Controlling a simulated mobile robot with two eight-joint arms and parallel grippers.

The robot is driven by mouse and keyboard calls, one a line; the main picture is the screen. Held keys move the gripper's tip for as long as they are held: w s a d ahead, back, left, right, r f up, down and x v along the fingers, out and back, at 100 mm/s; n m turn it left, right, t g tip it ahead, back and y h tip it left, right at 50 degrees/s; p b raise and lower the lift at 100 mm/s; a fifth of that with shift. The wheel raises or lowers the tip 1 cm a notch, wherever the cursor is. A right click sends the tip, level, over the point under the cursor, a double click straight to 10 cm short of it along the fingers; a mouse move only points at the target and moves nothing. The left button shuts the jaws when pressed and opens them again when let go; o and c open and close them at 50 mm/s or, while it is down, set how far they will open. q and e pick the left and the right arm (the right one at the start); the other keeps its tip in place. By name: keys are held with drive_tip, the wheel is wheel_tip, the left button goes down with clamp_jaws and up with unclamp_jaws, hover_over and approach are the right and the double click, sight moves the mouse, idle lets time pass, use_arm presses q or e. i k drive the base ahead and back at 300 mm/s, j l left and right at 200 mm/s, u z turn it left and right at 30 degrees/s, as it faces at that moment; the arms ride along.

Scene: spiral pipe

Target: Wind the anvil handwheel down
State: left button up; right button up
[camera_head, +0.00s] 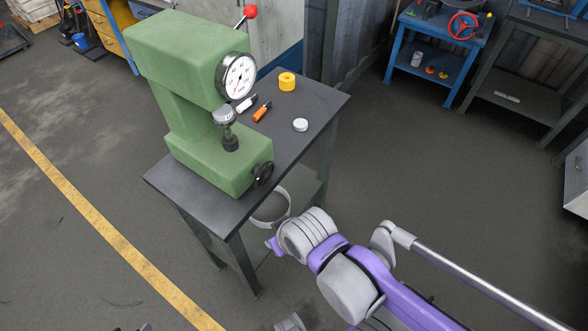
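A green bench tester (185,100) stands on a dark table (313,97). Its round white dial (238,76) faces right. Below the dial, a grey indenter head (224,116) sits over the dark anvil post (230,143); I cannot tell if they touch. A small black handwheel (263,173) is on the lower right side of the base. My purple and grey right arm comes in from the lower right. Its wrist end is in front of the table's near right side, below and right of the handwheel and apart from it. Its fingers are not clearly visible. My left gripper is not visible.
On the table lie a yellow ring-like part (287,81), an orange-handled tool (262,111), a white tool (246,103) and a white disc (300,125). A red-knobbed lever (249,12) rises behind the dial. A bucket (270,209) stands under the table.

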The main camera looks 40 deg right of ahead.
sight(262, 173)
drive_tip(key=j+z, duration=0.1)
drive_tip(key=z, duration=0.3)
drive_tip(key=i+j+z, duration=0.1)
drive_tip(key=z, duration=0.25)
drive_tip(key=j+z, duration=0.2)
drive_tip(key=z, duration=0.2)
drive_tip(key=j+z, duration=0.15)
drive_tip(key=z, duration=0.2)
drive_tip(key=j+z, duration=0.9)
